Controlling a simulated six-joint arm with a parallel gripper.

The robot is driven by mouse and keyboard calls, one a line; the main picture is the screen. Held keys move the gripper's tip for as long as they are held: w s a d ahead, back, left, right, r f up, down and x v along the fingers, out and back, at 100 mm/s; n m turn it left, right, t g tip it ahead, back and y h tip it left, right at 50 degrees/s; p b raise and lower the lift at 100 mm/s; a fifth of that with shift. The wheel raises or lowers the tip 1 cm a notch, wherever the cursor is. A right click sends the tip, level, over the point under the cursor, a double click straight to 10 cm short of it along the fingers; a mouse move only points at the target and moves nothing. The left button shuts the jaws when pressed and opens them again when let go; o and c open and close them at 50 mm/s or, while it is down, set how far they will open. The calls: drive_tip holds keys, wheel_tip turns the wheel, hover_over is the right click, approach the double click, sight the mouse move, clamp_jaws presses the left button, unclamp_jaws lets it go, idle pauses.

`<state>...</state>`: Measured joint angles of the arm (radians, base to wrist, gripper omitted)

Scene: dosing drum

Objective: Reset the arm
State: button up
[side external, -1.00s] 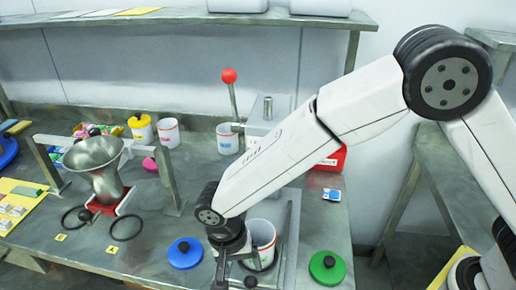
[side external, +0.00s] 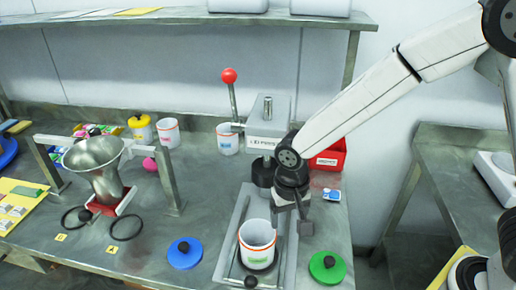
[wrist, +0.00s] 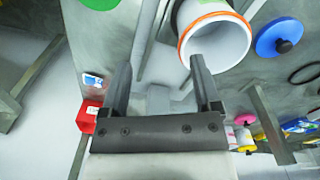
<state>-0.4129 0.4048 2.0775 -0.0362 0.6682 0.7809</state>
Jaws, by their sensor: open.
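My gripper (side external: 291,222) is open and empty, raised above the bench to the right of a white cup with an orange rim (side external: 257,243). The cup stands upright on a grey tray (side external: 225,245) below the lever press. In the wrist view my gripper's two fingers (wrist: 160,85) are spread wide with nothing between them. The cup (wrist: 215,35) shows beyond the fingers, at the upper right, apart from them as far as I can tell.
A blue lid (side external: 185,252) and a green lid (side external: 327,267) lie either side of the tray. The lever press with red knob (side external: 229,76), a red bin (side external: 329,158) and several cups stand behind.

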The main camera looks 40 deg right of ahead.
drive_tip(key=s+d+r+n+t, duration=0.1)
drive_tip(key=s+d+n, duration=0.1)
drive_tip(key=d, duration=0.5)
drive_tip(key=s+d+r+n+t, duration=0.1)
drive_tip(key=s+d, duration=0.4)
drive_tip(key=d, duration=0.3)
drive_tip(key=shift+r+n+t, duration=0.2)
drive_tip(key=shift+n+t, duration=0.1)
drive_tip(key=shift+n, duration=0.1)
